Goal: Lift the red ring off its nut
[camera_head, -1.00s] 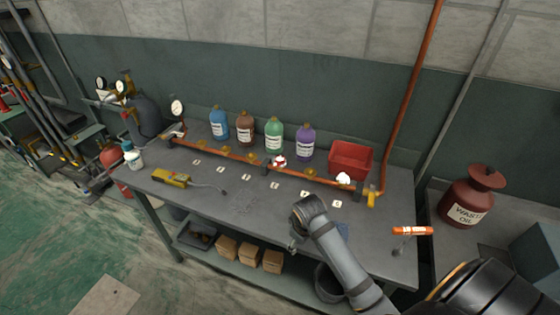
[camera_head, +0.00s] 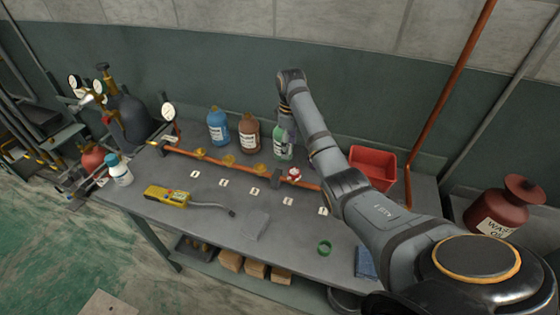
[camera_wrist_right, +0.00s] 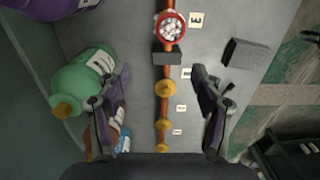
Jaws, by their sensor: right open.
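The red ring (camera_head: 294,174) sits around a white nut on the copper pipe, right of the dark clamp. In the right wrist view the red ring (camera_wrist_right: 170,27) encircles the white nut (camera_wrist_right: 169,31) near the top of the picture. My right gripper (camera_wrist_right: 160,72) is open and empty; its fingers straddle the pipe line, with the ring beyond the fingertips. In the head view my right gripper (camera_head: 288,132) hangs near the green bottle, above and behind the ring, partly hidden by my arm. My left gripper is in no view.
The pipe (camera_head: 215,160) carries several brass fittings. Blue (camera_head: 218,127) and brown (camera_head: 249,134) bottles stand behind it, with a green bottle (camera_wrist_right: 84,80) beside my gripper. A red bin (camera_head: 373,164) is at right.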

